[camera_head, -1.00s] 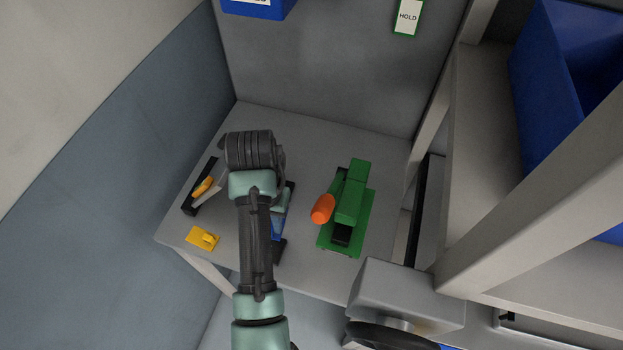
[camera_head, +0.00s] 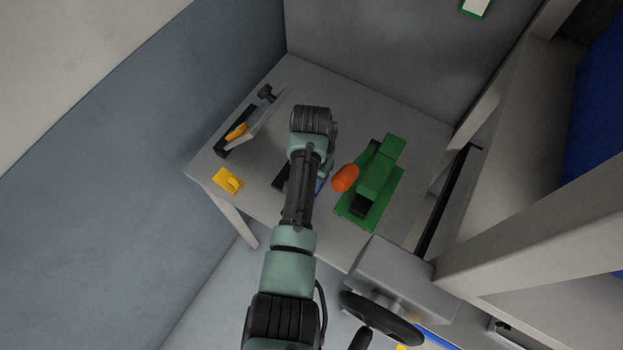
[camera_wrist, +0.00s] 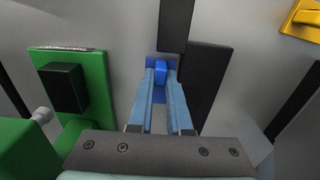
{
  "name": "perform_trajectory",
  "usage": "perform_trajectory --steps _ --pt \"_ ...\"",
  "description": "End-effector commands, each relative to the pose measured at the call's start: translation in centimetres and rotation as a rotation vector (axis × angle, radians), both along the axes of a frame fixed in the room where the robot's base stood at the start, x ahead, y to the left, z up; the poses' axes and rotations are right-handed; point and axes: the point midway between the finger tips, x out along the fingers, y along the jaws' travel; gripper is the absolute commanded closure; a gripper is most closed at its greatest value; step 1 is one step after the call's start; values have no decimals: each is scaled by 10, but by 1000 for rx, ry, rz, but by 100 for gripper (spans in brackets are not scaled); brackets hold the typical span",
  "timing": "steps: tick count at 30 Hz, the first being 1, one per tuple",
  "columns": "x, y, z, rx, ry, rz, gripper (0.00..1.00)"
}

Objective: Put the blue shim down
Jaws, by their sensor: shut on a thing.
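The blue shim (camera_wrist: 161,72) has a small upright tab and a flat blue base. In the wrist view the two light-blue fingers of my gripper (camera_wrist: 161,78) are closed on the tab. The base lies close to a black strip (camera_wrist: 175,25) and a black plate (camera_wrist: 207,82); I cannot tell whether it touches the table or hangs just above it. In the head view a bit of blue (camera_head: 322,186) shows beside my arm, which hides most of the gripper and shim.
A green press (camera_head: 375,185) with an orange handle (camera_head: 345,177) stands right of my arm on the grey table (camera_head: 345,225). A yellow block (camera_head: 227,181) and a black-and-orange tool (camera_head: 236,131) lie at the left. A grey machine with a handwheel (camera_head: 382,318) stands in front.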

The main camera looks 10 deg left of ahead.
Motion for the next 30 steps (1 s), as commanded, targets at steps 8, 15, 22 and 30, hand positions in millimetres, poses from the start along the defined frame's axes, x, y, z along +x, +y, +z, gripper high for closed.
perform_trajectory --steps 8,15,22,30 --pt "1 0 -2 0 -2 0 100" --pt "0 0 -6 0 -1 0 71" --pt "0 0 -5 0 -1 0 71" --pt "2 0 18 -1 -5 0 71"
